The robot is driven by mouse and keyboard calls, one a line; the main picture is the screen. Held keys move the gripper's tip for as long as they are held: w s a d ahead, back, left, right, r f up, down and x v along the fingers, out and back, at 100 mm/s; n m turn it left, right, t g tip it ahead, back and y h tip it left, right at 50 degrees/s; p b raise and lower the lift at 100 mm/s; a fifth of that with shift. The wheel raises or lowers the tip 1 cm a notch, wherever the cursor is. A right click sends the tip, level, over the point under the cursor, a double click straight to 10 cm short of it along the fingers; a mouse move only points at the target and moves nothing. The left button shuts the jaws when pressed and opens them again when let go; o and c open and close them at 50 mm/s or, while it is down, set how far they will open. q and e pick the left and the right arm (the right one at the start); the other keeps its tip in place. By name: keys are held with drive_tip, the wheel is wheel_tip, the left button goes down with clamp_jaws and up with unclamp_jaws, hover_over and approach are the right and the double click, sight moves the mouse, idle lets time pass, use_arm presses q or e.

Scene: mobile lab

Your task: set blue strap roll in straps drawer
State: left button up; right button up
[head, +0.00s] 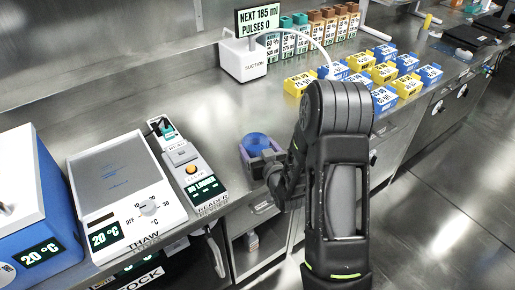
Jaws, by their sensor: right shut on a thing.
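The blue strap roll (257,141) shows at the front edge of the steel counter, its round top facing up. My right gripper (268,163) is shut on it from the near right side. The fingers and wrist hide part of the roll, and I cannot tell whether it still touches the counter. Under the counter edge, just below the gripper, is a drawer front with a handle (263,207). No straps label can be read, so I cannot tell which drawer is the straps drawer. My left gripper is not in view.
A thaw plate (120,185), a reader (187,168) and a blue-white device (30,200) stand on the left. A suction unit (243,60) and several blue and yellow boxes (358,62) stand behind. Counter (215,105) between them is clear. The right floor (440,210) is free.

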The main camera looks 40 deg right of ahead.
drive_tip(key=shift+f, duration=0.15)
drive_tip(key=shift+f, duration=0.15)
drive_tip(key=o, duration=1.6)
